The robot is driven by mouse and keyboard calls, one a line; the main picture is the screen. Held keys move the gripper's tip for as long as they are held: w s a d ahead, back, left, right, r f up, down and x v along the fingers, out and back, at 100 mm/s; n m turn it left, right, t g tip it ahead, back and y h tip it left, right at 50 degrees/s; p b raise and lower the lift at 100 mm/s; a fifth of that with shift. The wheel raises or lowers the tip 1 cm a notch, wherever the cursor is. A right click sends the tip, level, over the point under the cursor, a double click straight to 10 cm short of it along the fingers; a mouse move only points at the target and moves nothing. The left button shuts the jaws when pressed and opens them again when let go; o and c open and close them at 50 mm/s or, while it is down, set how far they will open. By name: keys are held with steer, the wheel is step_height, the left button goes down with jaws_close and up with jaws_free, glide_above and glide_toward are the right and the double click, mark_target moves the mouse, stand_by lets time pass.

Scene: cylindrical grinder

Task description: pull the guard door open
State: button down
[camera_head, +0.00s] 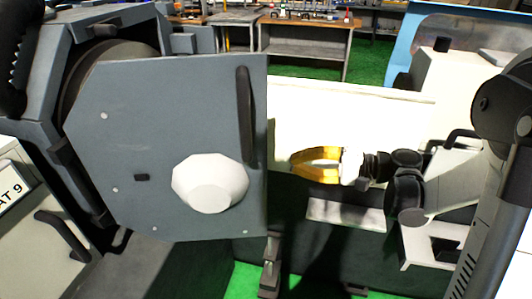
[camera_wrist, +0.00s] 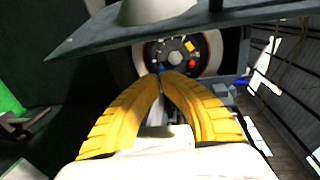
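The guard door (camera_head: 170,110) is a flat grey panel on the left in the head view, with a black vertical bar handle (camera_head: 246,118) near its right edge and a pale faceted cone (camera_head: 210,183) on its face. My gripper (camera_head: 294,166) has yellow fingers and is right of the door's edge, below and right of the handle, apart from it. In the wrist view the fingertips (camera_wrist: 161,76) meet, with nothing seen between them. The door's dark edge (camera_wrist: 110,40) and cone (camera_wrist: 158,10) cross the top of that view; the handle is not clearly seen there.
A grey machine housing (camera_head: 45,90) stands behind and left of the door. A pale machine surface (camera_head: 350,120) lies behind my gripper. The wrist view shows a round face with coloured buttons (camera_wrist: 178,55) beyond the fingertips. A workbench (camera_head: 305,40) stands far back.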

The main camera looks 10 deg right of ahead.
mark_target(266, 167)
steer(key=shift+y, duration=0.9)
steer(key=a+b, duration=0.1)
steer(key=a, duration=0.1)
steer(key=a+b, duration=0.1)
steer(key=a, duration=0.2)
steer(key=a+b, duration=0.1)
steer(key=a, duration=0.1)
steer(key=shift+w+a, duration=0.3)
steer(key=shift+s, duration=0.5)
steer(key=shift+r, duration=0.1)
steer(key=shift+s, duration=0.15)
